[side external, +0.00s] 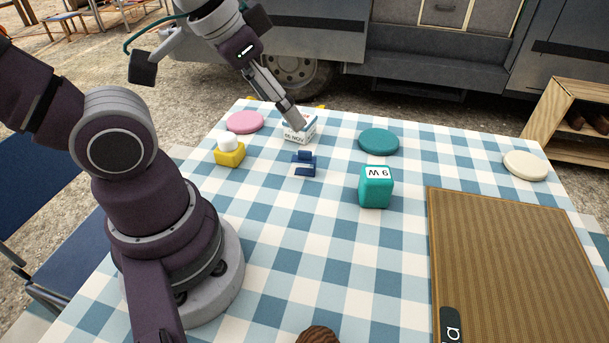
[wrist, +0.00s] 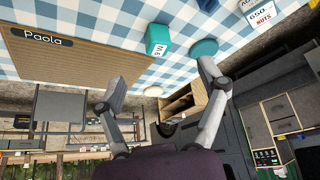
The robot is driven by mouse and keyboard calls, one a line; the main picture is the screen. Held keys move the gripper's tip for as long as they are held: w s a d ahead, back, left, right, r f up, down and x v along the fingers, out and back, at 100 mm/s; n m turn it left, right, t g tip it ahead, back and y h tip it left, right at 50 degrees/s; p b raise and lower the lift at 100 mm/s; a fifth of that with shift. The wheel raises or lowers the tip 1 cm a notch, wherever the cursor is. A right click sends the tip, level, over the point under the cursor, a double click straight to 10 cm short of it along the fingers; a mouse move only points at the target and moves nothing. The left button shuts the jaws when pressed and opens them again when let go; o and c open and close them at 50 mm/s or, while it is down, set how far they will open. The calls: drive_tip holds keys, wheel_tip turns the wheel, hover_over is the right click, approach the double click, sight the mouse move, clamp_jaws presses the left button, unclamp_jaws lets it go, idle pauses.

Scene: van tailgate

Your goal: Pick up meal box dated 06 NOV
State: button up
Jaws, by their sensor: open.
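The meal box (side external: 299,133) is a small white box on the checked cloth at the table's far side, with "06 NOV" on the face toward the side camera. In the wrist view a white box (wrist: 262,17) lettered "650 NUTS" sits at the upper right edge; no date is readable there. My gripper (side external: 296,126) is open and empty. In the side view its tips overlap the top of the meal box. In the wrist view the gap between my fingers (wrist: 160,83) is well away from the white box, so contact is not shown.
A yellow block with white top (side external: 230,153), a blue piece (side external: 304,164) and a pink disc (side external: 245,122) lie near the box. A teal cube (side external: 376,190), teal disc (side external: 379,142), cream disc (side external: 525,165) and brown mat (side external: 500,260) are to the right.

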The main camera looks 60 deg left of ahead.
drive_tip(key=o, duration=0.3)
drive_tip(key=w+a+f+n+g+y, duration=0.1)
drive_tip(key=w+a+f+n+y, duration=0.2)
drive_tip(key=w+a, duration=0.75)
drive_tip(key=w+a+f+n, duration=0.1)
drive_tip(key=a+f, duration=0.2)
drive_tip(key=f, duration=0.2)
drive_tip(key=w+a+f+n, duration=0.1)
drive_tip(key=w+a+f, duration=0.1)
drive_tip(key=a+f, duration=0.2)
drive_tip(key=w+a+f+n, duration=0.1)
drive_tip(key=a+f, duration=0.3)
drive_tip(key=f, duration=0.2)
drive_tip(key=shift+w+a+f+n+g, duration=0.25)
drive_tip(key=shift+w+f+n+g, duration=0.05)
drive_tip(key=shift+w+f+g, duration=0.1)
